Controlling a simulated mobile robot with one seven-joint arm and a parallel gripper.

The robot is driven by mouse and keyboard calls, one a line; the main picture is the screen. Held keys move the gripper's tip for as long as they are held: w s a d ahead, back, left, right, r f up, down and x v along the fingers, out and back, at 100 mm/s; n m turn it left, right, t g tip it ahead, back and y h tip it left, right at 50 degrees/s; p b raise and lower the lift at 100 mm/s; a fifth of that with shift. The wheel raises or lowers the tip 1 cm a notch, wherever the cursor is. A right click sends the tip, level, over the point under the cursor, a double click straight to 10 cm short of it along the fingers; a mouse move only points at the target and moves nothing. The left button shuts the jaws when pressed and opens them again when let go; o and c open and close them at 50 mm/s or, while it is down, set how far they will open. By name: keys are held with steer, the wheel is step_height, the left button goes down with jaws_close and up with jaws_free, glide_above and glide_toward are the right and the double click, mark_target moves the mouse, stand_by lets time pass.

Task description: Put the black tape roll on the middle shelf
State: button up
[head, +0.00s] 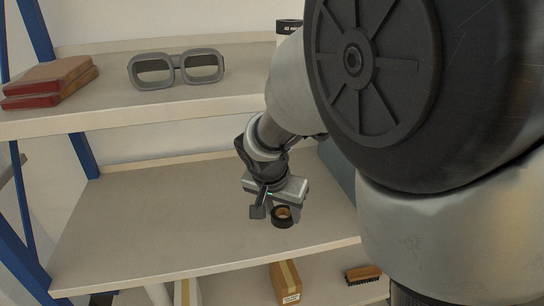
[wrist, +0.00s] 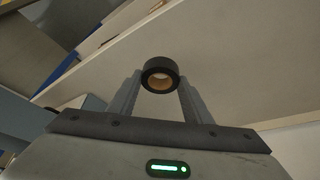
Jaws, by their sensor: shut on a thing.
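The black tape roll (head: 282,217) has a tan inner core. It is held at the tips of my gripper (head: 270,211), which is shut on it. In the wrist view the roll (wrist: 160,75) sits between the two grey fingers of my gripper (wrist: 160,88). The middle shelf (head: 150,215) is a bare beige board, and the roll appears over its front right part in the head view. I cannot tell whether the roll touches the board.
The upper shelf (head: 110,112) holds grey goggles (head: 176,69) and red-edged books (head: 48,82). The lower shelf holds a brown box (head: 286,282) and a brush (head: 363,274). A blue post (head: 20,235) stands at the left. The middle shelf's left side is free. My arm hides the right side.

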mark_target(281, 217)
steer(key=shift+f+b, duration=0.3)
steer(key=shift+f, duration=1.45)
steer(key=shift+f, duration=0.1)
steer(key=shift+f, duration=0.15)
steer(key=o, duration=1.1)
steer(key=shift+c, duration=0.2)
steer(key=shift+r, duration=0.2)
